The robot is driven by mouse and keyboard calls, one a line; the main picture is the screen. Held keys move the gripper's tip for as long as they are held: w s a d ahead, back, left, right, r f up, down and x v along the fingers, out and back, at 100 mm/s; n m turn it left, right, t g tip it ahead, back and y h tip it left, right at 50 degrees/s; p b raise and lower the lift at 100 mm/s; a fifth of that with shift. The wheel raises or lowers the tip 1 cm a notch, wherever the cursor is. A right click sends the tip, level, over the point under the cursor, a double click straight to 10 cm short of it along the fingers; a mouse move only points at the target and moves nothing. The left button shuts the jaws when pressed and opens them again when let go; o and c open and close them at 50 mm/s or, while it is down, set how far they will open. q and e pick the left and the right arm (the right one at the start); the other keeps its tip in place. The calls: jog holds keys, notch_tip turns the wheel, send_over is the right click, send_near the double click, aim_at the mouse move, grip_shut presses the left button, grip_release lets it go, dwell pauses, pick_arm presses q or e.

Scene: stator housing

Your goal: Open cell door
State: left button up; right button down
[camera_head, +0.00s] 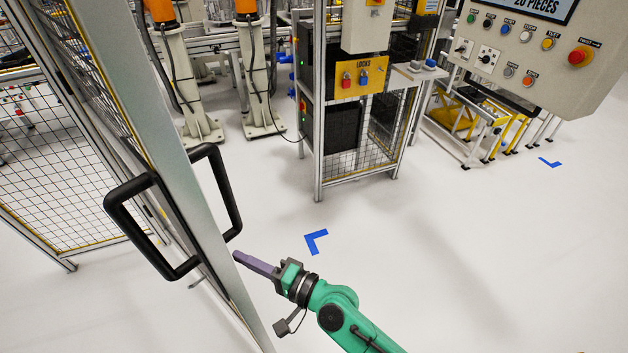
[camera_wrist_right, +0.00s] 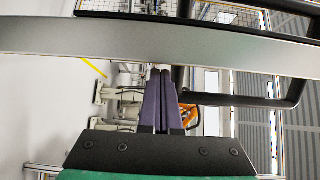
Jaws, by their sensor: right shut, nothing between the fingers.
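The cell door (camera_head: 128,110) is a mesh panel with a grey metal edge post, standing at the left of the head view. Its free edge stands clear of the lock post, with open floor between. A black bow handle (camera_head: 112,212) is on its left face and another black handle (camera_head: 234,196) on its right face. My right gripper (camera_head: 237,256) is shut and empty, its fingertips close to the door edge just below the right handle. In the wrist view the grey post (camera_wrist_right: 60,38) crosses just beyond the purple fingertips; contact cannot be told. My left gripper is not in view.
A post with a yellow locks panel (camera_head: 361,82) and mesh stands at the back centre. A control panel (camera_head: 540,50) hangs at upper right. Orange-topped robot pedestals (camera_head: 185,85) stand inside the cell. The white floor around blue corner marks (camera_head: 316,240) is clear.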

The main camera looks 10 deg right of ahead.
jog(key=s+a+p, duration=0.3)
jog(key=s+a, duration=0.7)
jog(key=a, duration=0.4)
jog(key=shift+w+d+r, duration=0.1)
jog(key=shift+d, duration=0.05)
dwell(0.6)
